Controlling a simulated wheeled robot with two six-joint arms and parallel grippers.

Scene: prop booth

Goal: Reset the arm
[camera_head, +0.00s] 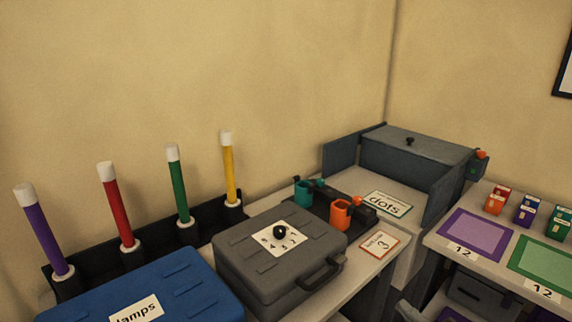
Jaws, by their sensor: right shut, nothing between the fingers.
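My right gripper (408,311) shows only as a small dark part at the bottom edge, right of the middle, in front of the gap between the two tables. It is shut and holds nothing that I can see. Most of it and the rest of its arm are cut off by the frame. My left gripper and arm are not in view.
A grey case (246,262) with a dial stands at the middle, beside a blue case (190,288). Colored sticks, such as a yellow one (229,170), stand in a black rack behind. A grey box (415,158) is at the back. A right table holds mats (476,236) and small boxes.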

